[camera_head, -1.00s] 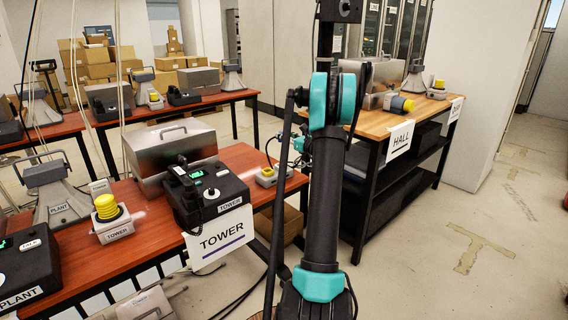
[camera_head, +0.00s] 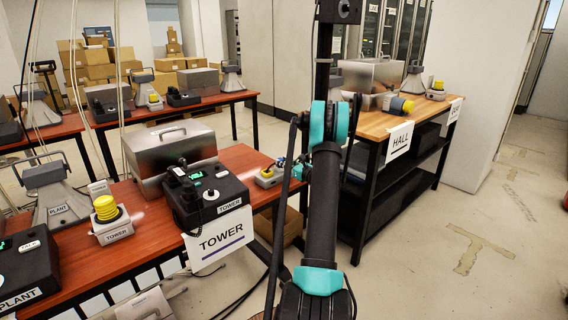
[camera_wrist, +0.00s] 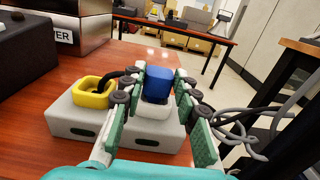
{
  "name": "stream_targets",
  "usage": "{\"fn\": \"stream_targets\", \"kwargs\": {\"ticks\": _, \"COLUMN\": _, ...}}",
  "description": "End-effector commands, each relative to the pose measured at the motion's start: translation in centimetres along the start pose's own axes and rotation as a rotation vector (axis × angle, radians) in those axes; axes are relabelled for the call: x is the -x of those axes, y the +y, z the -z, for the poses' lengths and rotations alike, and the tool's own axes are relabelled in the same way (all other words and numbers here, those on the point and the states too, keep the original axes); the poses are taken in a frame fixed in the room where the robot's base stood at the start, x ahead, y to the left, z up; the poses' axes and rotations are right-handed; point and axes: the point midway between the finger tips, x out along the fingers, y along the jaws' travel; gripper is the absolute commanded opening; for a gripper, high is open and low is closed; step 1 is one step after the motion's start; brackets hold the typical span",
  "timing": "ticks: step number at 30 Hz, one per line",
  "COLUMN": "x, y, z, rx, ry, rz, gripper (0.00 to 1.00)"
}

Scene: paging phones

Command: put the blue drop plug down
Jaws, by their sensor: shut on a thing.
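My gripper (camera_wrist: 152,88) is shut on the blue drop plug (camera_wrist: 158,82). It holds the plug upright just over a white round part of a pale grey box (camera_wrist: 158,112) at the right end of the red-brown table (camera_head: 155,230). I cannot tell whether the plug touches that part. The left part of the same grey unit carries a yellow ring (camera_wrist: 92,93) with a dark opening and a black cable. In the head view the gripper (camera_head: 281,164) is small, beside the grey unit (camera_head: 267,178), and the plug cannot be made out.
A black TOWER phone (camera_head: 207,192) and a metal case (camera_head: 170,158) stand left of the unit. Loose grey cables (camera_wrist: 262,122) hang to the right, past the table edge. The wooden HALL table (camera_head: 405,118) stands farther right, across a gap.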

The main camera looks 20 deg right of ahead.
Motion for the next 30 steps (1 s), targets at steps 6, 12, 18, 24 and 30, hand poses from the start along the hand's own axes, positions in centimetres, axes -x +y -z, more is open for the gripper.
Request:
{"fn": "stream_targets", "kwargs": {"ticks": 6, "x": 0.0, "y": 0.0, "z": 0.2, "rx": 0.000, "ry": 0.000, "rz": 0.000, "gripper": 0.01}}
{"fn": "stream_targets", "kwargs": {"ticks": 12, "x": 0.0, "y": 0.0, "z": 0.5, "rx": 0.000, "ry": 0.000, "rz": 0.000, "gripper": 0.38}}
{"fn": "stream_targets", "kwargs": {"ticks": 18, "x": 0.0, "y": 0.0, "z": 0.5, "rx": 0.000, "ry": 0.000, "rz": 0.000, "gripper": 0.51}}
{"fn": "stream_targets", "kwargs": {"ticks": 24, "x": 0.0, "y": 0.0, "z": 0.4, "rx": 0.000, "ry": 0.000, "rz": 0.000, "gripper": 0.51}}
{"fn": "stream_targets", "kwargs": {"ticks": 30, "x": 1.3, "y": -0.1, "z": -0.1, "rx": 0.000, "ry": 0.000, "rz": 0.003, "gripper": 0.51}}
